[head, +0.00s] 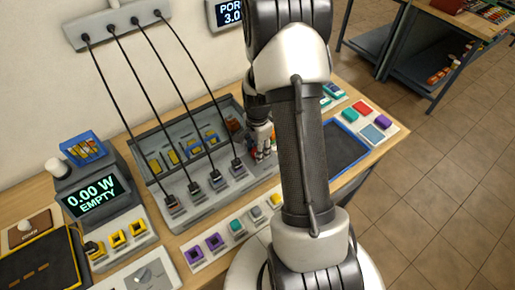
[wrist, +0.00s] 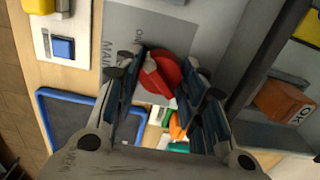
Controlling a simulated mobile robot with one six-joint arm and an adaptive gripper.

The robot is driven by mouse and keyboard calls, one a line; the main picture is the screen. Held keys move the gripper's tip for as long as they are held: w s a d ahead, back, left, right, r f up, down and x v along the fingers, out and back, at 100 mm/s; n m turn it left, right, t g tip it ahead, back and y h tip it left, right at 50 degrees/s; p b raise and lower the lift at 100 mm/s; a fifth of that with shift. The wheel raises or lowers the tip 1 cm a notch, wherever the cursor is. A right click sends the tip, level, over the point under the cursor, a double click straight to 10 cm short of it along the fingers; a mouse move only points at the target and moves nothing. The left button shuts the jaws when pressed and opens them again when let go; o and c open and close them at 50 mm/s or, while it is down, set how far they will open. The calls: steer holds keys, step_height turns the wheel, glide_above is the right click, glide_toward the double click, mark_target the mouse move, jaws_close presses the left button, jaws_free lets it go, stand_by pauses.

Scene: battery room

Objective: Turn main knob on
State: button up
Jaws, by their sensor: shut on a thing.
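The main knob (wrist: 162,76) is red with a raised grip bar. In the wrist view it sits on a grey plate (wrist: 160,25) that carries the lettering MAIN and ON. The grip bar stands slanted there. My gripper (wrist: 166,92) has its fingers on both sides of the knob and is shut on it. In the head view my gripper (head: 262,140) points down at the workbench behind my arm. The knob is mostly hidden there by the fingers and the arm.
A grey rack (head: 190,140) with cabled plugs stands left of my gripper. A display (head: 92,196) reads 0.00 W EMPTY. A blue-rimmed dark tray (head: 343,143) lies to the right. An orange block (wrist: 282,103) marked OK is near the fingers in the wrist view.

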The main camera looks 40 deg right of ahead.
stand_by(0.4)
steer(key=o, duration=1.1)
steer(key=shift+r, duration=0.1)
step_height(320, 180, up, 12)
steer(key=shift+f, duration=0.1)
stand_by(0.4)
